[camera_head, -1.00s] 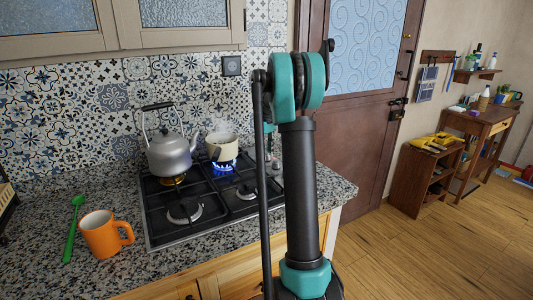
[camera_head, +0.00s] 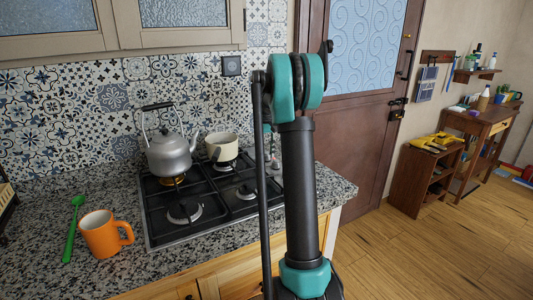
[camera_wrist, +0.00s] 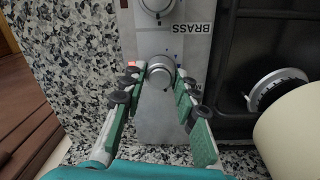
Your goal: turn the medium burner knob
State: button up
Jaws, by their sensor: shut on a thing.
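In the wrist view a round silver knob (camera_wrist: 160,74) stands on the metal control strip of the cooktop. My gripper (camera_wrist: 163,80) has its teal fingers on either side of this knob and is shut on it. A second knob (camera_wrist: 155,6) shows at the top edge of the strip, apart from the fingers. In the head view the gas cooktop (camera_head: 152,215) is left of my arm, which hides most of the control strip and my gripper. The back right burner, under a cream pot (camera_head: 222,146), shows no flame.
A grey kettle (camera_head: 170,156) stands on the back left burner, with an orange glow beneath it. An orange mug (camera_head: 100,236) and a green spoon (camera_head: 73,225) are on the granite counter. In the wrist view the cream pot (camera_wrist: 292,140) is close at the right.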

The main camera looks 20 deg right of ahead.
jog(key=shift+m, duration=1.9)
jog(key=o, duration=1.2)
jog(key=shift+c, duration=0.2)
notch_tip(320, 180, up, 12)
jog(key=shift+a, duration=0.15)
